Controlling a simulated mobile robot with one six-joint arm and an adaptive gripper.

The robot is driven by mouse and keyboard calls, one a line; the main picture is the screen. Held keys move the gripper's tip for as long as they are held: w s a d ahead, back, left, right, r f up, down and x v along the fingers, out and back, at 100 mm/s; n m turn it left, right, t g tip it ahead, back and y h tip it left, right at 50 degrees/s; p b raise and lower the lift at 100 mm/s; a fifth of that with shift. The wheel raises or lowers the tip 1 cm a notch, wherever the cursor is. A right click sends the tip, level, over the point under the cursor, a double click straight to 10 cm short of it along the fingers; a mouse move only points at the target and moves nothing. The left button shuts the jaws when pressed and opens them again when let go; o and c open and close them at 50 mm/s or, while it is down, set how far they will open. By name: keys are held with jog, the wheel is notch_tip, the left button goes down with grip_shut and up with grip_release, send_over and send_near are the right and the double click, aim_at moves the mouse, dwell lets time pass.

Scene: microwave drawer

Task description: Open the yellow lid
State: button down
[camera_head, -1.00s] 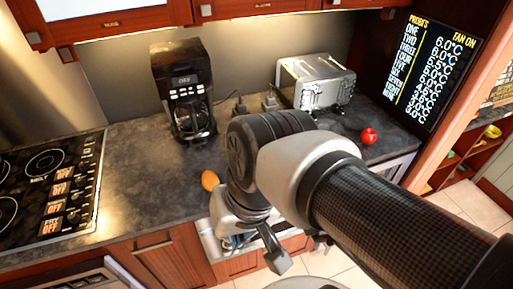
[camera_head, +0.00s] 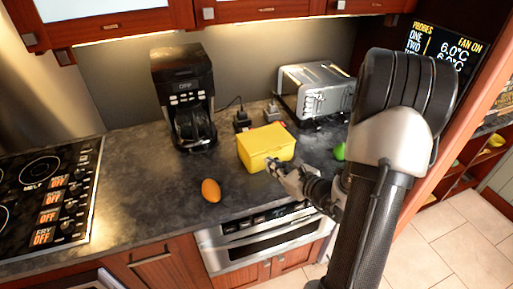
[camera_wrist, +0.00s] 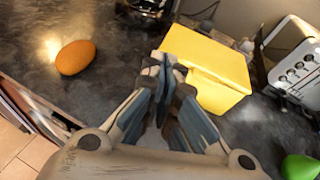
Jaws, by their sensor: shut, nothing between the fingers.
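A yellow box (camera_head: 265,147) stands on the dark counter, and its yellow lid (camera_head: 264,138) is down on top. It also shows in the wrist view, with the lid (camera_wrist: 205,55) at the top centre. My gripper (camera_head: 275,165) is at the front face of the box, near the lid's front edge. In the wrist view, my gripper (camera_wrist: 172,68) has its fingers together, with nothing between them. The tips overlap the near left side of the box; I cannot tell whether they touch it.
An orange egg-shaped item (camera_head: 211,190) lies left of the box and a green one (camera_head: 339,151) right of it. A coffee maker (camera_head: 185,95) and a toaster (camera_head: 312,90) stand behind. A microwave drawer (camera_head: 265,238) is under the counter.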

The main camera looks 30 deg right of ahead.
jog(key=d+f+m+h, duration=0.1)
jog(key=d, duration=0.1)
jog(key=s+d+f+m+h, duration=0.1)
jog(key=d+f, duration=0.1)
jog(key=s+d+f+m+h, duration=0.1)
jog(key=shift+s+d+f+g, duration=0.1)
jog(key=shift+d+f+g, duration=0.2)
jog(key=shift+d, duration=0.1)
jog(key=b+x, duration=0.2)
jog(key=x, duration=0.7)
jog(key=shift+w, duration=0.35)
jog(key=shift+r, duration=0.1)
